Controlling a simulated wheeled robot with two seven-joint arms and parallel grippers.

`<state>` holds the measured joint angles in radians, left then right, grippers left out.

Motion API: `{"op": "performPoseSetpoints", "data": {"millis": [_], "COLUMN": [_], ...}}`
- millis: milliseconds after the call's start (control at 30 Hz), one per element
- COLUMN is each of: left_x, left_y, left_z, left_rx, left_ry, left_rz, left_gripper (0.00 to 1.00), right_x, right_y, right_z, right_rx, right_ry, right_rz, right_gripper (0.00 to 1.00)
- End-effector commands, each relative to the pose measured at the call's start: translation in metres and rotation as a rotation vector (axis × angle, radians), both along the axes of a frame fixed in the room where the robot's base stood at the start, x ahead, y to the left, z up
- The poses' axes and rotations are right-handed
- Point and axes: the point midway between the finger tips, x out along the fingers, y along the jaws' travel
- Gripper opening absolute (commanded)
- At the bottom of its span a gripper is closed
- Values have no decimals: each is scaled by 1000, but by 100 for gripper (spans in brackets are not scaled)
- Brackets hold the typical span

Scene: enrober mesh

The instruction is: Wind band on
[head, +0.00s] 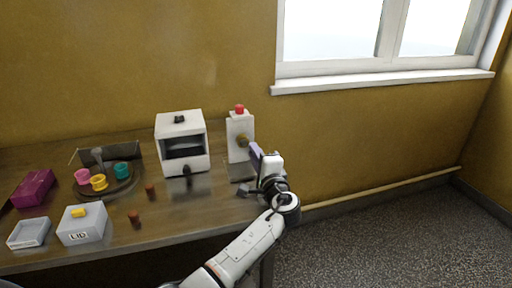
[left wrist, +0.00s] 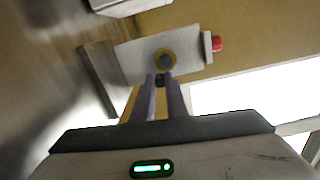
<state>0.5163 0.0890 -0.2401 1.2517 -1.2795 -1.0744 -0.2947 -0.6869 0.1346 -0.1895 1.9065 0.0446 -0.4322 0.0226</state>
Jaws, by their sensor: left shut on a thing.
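A white upright unit (head: 239,130) with a red button on top stands at the table's right end. A round brass-coloured knob (head: 243,141) sits on its face. My left gripper (head: 254,150) is at this knob, its fingers pointing at it from the front right. In the left wrist view the fingers (left wrist: 160,84) are close together on a small dark piece at the centre of the brass disc (left wrist: 164,61). They hide part of this piece. A white box machine (head: 181,120) with a dark opening stands left of the unit. My right gripper is out of view.
A dark round tray (head: 113,189) holds pink, yellow and teal cups. A magenta box (head: 33,188), a shallow grey tray (head: 29,232) and a box marked LID (head: 82,225) stand at left. Two small brown pieces (head: 150,189) (head: 134,216) stand in front. A window is above right.

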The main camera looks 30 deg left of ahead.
Motion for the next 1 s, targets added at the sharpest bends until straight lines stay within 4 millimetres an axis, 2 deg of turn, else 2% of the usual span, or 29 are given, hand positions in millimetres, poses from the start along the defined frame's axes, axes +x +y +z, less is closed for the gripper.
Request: {"op": "performPoseSetpoints", "data": {"millis": [100,400,1000], "left_x": [-2,-4,-5], "left_y": [1,2,4], "left_z": [-1,-6,-9], "left_rx": [62,175,223], "left_ry": [77,210,267], "left_rz": [0,-2,-2], "left_gripper": [0,0,0], "right_x": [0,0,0], "right_y": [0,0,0], "right_z": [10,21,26], "right_rx": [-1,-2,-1], "right_ry": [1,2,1], "right_rz": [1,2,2], "right_gripper": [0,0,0]}}
